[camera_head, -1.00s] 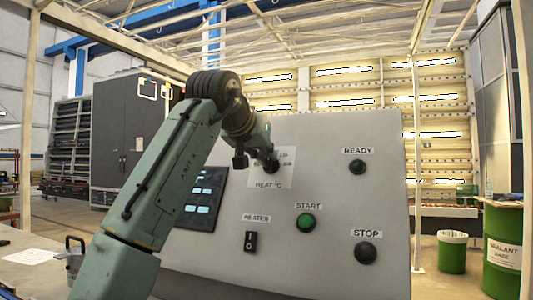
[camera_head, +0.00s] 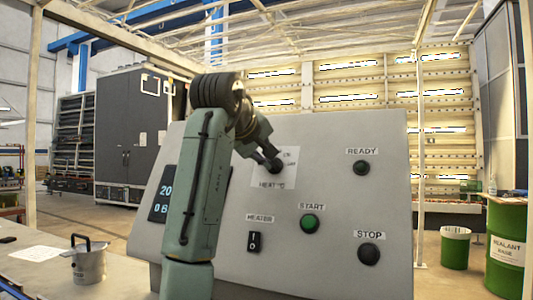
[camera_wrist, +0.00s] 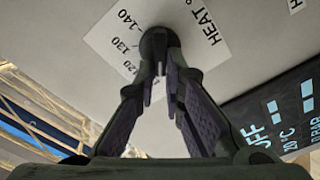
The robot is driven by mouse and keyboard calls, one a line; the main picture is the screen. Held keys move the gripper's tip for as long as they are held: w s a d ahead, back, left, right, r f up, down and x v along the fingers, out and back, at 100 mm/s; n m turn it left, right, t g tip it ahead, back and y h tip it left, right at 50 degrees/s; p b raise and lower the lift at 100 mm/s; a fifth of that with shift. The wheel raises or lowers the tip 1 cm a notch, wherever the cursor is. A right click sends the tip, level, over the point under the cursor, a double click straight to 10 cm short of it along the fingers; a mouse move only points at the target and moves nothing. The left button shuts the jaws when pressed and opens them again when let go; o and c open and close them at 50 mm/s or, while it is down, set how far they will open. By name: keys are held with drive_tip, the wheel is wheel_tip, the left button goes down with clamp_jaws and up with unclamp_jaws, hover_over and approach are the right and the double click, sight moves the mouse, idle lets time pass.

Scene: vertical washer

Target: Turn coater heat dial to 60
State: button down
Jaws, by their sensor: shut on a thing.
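The heat dial (camera_wrist: 160,42) is a dark round knob on a white scale plate (camera_wrist: 112,38) on the grey sloping control panel (camera_head: 320,250). In the wrist view, 140, 130 and 120 can be read beside it; the rest of the scale is hidden or out of view. The fingers of my gripper (camera_wrist: 161,88) converge at the dial and are shut on its grip. In the head view my gripper (camera_head: 268,158) meets the dial and covers part of the scale. The dial's exact setting cannot be told.
The heater switch (camera_head: 254,243), green start button (camera_head: 309,224), stop button (camera_head: 368,254) and ready lamp (camera_head: 361,168) share the panel. My arm partly covers the display (camera_head: 160,193); its wrist-view part (camera_wrist: 285,115) reads OFF. A metal pot (camera_head: 90,262) stands on the bench at left.

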drive_tip(key=n, duration=0.5)
drive_tip(key=shift+a+f+n+p, duration=0.2)
drive_tip(key=shift+f+n+p, duration=0.05)
drive_tip(key=shift+n+p, duration=0.15)
idle(0.3)
drive_tip(key=c, duration=1.7)
unclamp_jaws()
drive_tip(key=shift+s, duration=0.1)
drive_tip(key=v, duration=1.2)
drive_tip(key=shift+r, duration=0.1)
